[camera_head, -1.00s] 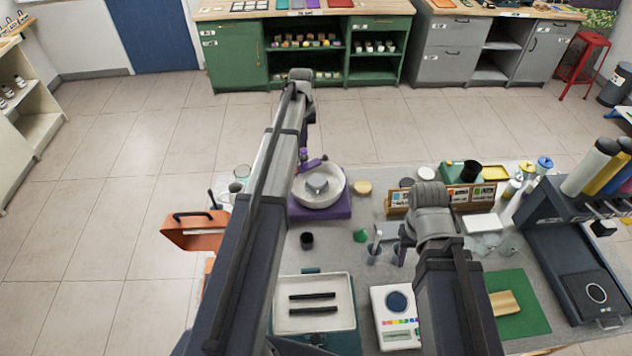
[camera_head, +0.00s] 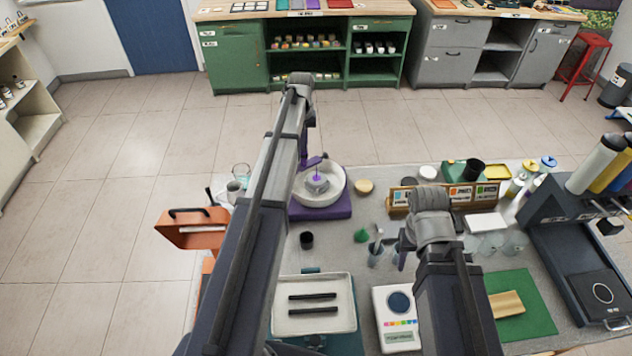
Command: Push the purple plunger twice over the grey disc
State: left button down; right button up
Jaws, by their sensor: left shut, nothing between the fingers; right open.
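A white round bowl (camera_head: 333,198) sits on a purple base (camera_head: 338,213) near the back left of the bench. Inside it is a grey disc (camera_head: 311,188), with a small purple plunger (camera_head: 316,177) at its middle. My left gripper (camera_head: 318,161) is shut and empty, just above and behind the plunger in the picture. I cannot tell whether it touches the plunger. My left arm covers part of the bowl's left side. My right gripper (camera_head: 401,262) is open over the bench, right of the bowl, and partly hidden by its own wrist.
A black cup (camera_head: 307,240), a green cone (camera_head: 361,236) and a cup with tools (camera_head: 376,252) stand in front of the bowl. A tan disc (camera_head: 364,187) lies to its right. A white tray (camera_head: 335,287) and scale (camera_head: 399,308) are nearer. An orange carrier (camera_head: 190,230) is left.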

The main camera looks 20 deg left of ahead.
pick_arm(q)
jog(key=shift+r+p, duration=1.5)
jog(key=shift+r, duration=0.05)
jog(key=shift+f, duration=0.2)
jog(key=shift+f+b, duration=1.4)
jog(key=shift+b, duration=0.2)
jog(key=shift+r, duration=0.15)
jog(key=shift+r+p, duration=1.4)
jog(key=shift+p, duration=0.15)
